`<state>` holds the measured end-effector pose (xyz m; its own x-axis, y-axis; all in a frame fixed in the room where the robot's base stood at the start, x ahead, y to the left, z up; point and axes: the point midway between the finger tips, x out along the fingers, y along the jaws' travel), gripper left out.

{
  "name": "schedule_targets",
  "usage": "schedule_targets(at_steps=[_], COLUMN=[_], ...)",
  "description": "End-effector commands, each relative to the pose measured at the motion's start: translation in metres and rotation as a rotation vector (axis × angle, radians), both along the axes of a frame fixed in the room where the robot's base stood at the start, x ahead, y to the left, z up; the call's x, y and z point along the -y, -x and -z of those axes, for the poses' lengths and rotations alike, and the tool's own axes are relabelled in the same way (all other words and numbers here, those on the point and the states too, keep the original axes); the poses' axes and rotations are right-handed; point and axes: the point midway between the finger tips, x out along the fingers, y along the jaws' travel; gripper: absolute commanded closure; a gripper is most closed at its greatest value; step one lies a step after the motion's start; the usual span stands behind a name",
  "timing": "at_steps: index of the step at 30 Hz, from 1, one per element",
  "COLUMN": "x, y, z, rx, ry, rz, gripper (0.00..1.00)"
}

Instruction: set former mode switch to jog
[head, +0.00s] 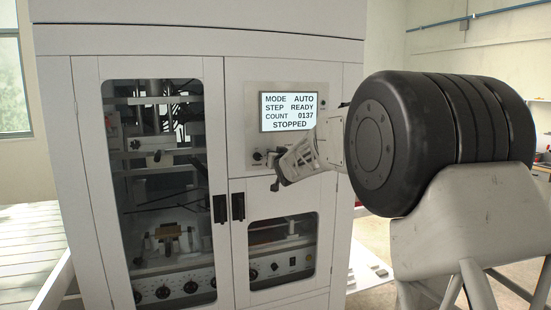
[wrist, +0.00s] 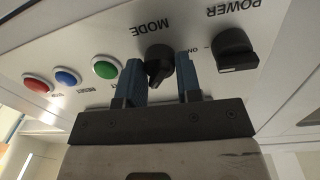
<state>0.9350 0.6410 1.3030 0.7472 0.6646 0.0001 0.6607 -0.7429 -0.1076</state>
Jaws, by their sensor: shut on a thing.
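The former's mode switch is a black knob (wrist: 158,53) under the upside-down MODE label in the wrist view. My gripper (wrist: 158,66) has its two blue fingers on either side of the knob and is shut on it. The knob's pointer faces down in that picture; its position marks are mostly hidden by the fingers. In the head view my gripper (head: 277,166) is against the panel below the display and covers the switch. The display (head: 288,112) reads MODE AUTO, STEP READY, COUNT 0137, STOPPED.
The black power knob (wrist: 236,48) sits right of the mode switch in the wrist view. Green (wrist: 106,67), blue (wrist: 67,77) and red (wrist: 38,82) buttons lie to its left, the green one close to a finger. Dark door handles (head: 238,206) stick out below the panel.

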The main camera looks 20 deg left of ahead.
Motion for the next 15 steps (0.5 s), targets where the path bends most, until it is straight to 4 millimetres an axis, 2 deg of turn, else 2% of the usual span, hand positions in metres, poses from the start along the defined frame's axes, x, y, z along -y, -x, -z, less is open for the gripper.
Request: schedule_targets(at_steps=[15], x=[-0.0005], y=[0.0003], z=[0.0009], rx=[0.108], ry=[0.11], rz=[0.0], gripper=[0.91])
